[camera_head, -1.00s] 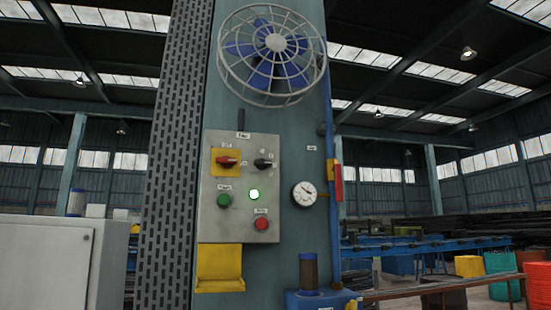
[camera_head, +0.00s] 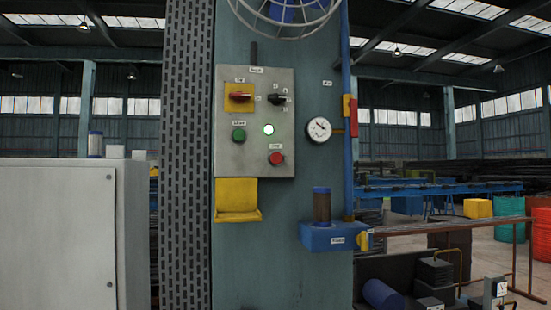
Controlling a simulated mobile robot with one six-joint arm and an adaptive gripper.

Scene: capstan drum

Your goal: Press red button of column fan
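The column fan (camera_head: 285,10) is mounted high on the teal column (camera_head: 280,230), with only the lower part of its cage in view at the top edge. Below it is a grey control panel (camera_head: 255,80). The red button (camera_head: 276,158) sits at the panel's lower right. A green button (camera_head: 239,134) is at the lower left, and a lit white-green lamp (camera_head: 268,129) is between them. A red rotary switch on a yellow plate (camera_head: 238,98) and a black switch (camera_head: 277,98) are above. My gripper is not in view.
A yellow tray (camera_head: 237,200) juts out under the panel. A gauge (camera_head: 319,129), a blue pipe (camera_head: 346,60) and a blue unit (camera_head: 332,236) are to the right. A grey cabinet (camera_head: 60,230) stands at the left. A railing (camera_head: 450,225) and bins are at the right.

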